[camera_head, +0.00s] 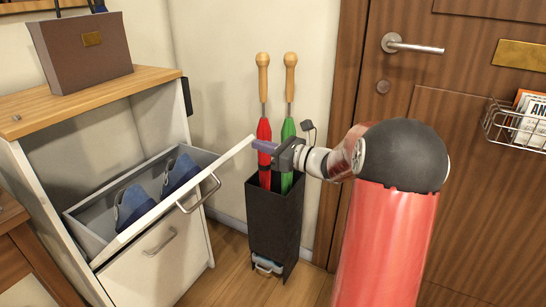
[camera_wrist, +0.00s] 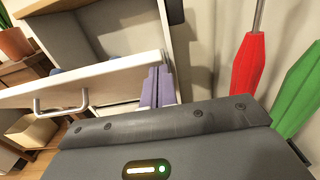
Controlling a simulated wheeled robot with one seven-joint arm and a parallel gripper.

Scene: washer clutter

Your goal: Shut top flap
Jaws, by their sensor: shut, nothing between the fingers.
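The top flap (camera_head: 165,208) of the white shoe cabinet is tilted out and open, with a metal handle (camera_head: 200,194) on its front. Blue shoes (camera_head: 181,172) stand in the grey tray behind it. In the wrist view the flap (camera_wrist: 100,79) runs across the left, with its handle (camera_wrist: 61,106) below. My gripper (camera_head: 264,146) is shut and empty, beside the flap's upper right corner. In the wrist view its fingers (camera_wrist: 157,87) are at the flap's right end; I cannot tell whether they touch it.
A dark umbrella stand (camera_head: 275,220) with a red umbrella (camera_head: 264,150) and a green umbrella (camera_head: 287,155) stands just right of the cabinet, close under my gripper. A lower closed flap (camera_head: 150,265) is below. A brown box (camera_head: 82,55) sits on the wooden cabinet top (camera_head: 60,103). A door is right.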

